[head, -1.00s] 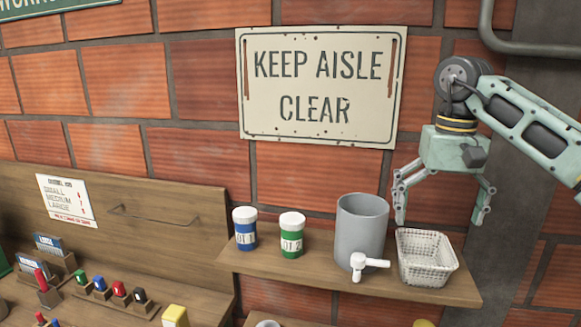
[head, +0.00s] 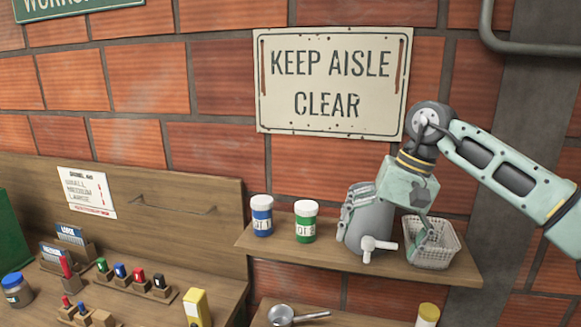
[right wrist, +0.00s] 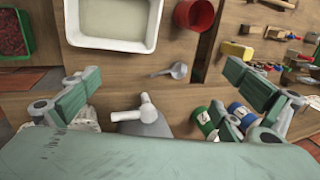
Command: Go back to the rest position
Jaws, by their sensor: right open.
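My right gripper (head: 388,224) is open and empty. In the head view it overlaps the grey container (head: 373,226), with one finger over the container's left side and the other over the white basket (head: 447,250). I cannot tell if it touches either. In the right wrist view the open fingers (right wrist: 163,88) stand wide apart, with the white spigot (right wrist: 137,110) and part of the container (right wrist: 150,127) between them, lower down. My left gripper is not in view.
A blue jar (head: 262,216) and a green jar (head: 306,221) stand on the wall shelf (head: 330,258), left of the container. A metal scoop (head: 283,315) lies lower. A white tray (right wrist: 115,43) and a red cup (right wrist: 197,17) show in the wrist view.

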